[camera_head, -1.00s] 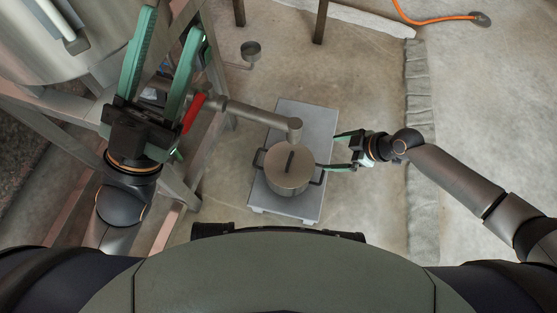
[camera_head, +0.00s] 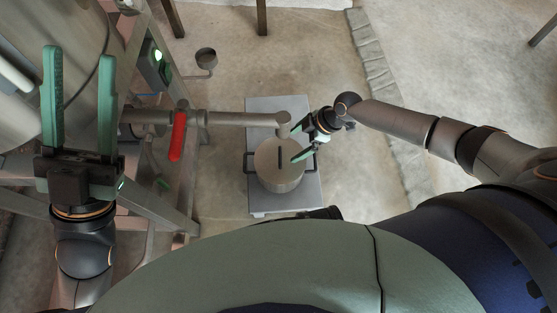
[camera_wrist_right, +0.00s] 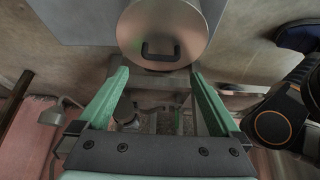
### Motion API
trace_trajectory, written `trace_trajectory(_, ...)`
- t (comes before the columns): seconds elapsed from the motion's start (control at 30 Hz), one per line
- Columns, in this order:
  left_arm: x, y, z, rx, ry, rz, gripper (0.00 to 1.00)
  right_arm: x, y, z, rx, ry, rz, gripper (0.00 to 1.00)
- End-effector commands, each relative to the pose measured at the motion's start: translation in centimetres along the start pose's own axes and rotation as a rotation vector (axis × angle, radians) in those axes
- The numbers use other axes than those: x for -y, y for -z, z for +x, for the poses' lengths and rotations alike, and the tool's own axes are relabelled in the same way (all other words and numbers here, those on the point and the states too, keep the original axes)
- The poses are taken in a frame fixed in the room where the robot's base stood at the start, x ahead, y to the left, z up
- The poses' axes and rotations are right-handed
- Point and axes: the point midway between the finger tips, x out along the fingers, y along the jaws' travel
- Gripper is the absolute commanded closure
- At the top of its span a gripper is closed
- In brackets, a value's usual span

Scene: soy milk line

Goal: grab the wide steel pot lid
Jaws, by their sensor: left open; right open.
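The wide steel pot lid (camera_head: 265,157) is round and sits on the steel pot (camera_head: 282,185). It has a dark bar handle (camera_head: 280,159). In the right wrist view the lid (camera_wrist_right: 138,28) and its handle (camera_wrist_right: 161,51) lie beyond the fingertips, near the top. My right gripper (camera_head: 297,143) is open and empty at the lid's upper right side, its fingers pointing left toward the handle. It also shows open in the right wrist view (camera_wrist_right: 159,76). My left gripper (camera_head: 79,52) is open and empty at the far left, away from the pot.
The pot stands on a grey platform (camera_head: 308,190) on the floor. A steel pipe (camera_head: 238,119) with a red lever (camera_head: 178,136) ends just behind the pot, close to my right gripper. A metal frame (camera_head: 165,205) stands at left. Floor right of the platform is clear.

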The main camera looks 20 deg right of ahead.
Motion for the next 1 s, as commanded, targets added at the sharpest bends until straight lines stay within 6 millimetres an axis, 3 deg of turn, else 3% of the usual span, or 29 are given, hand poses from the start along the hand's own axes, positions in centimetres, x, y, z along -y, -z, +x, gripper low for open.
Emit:
trace_trajectory(0.03, -0.3, -0.6, -0.6, 0.003, -0.001, 0.002, 0.51, -0.1, -0.1, 1.3, -0.001, -0.001, -0.001, 0.00)
trace_trajectory(0.27, -0.7, -1.2, -1.1, 0.009, -0.006, 0.009, 0.51, -0.1, 0.0, 3.1, -0.001, -0.002, 0.000, 0.00)
trace_trajectory(0.6, -1.8, -3.2, -2.8, 0.025, -0.017, 0.028, 0.51, 0.2, 0.0, 7.7, -0.002, -0.002, 0.000, 0.00)
trace_trajectory(0.9, -1.9, -3.3, -2.8, 0.028, -0.019, 0.028, 0.51, 0.1, 0.1, 8.0, -0.001, -0.002, 0.001, 0.00)
trace_trajectory(1.0, -1.9, -3.2, -2.8, 0.028, -0.018, 0.027, 0.51, 0.2, 0.0, 8.0, -0.001, -0.002, 0.001, 0.10)
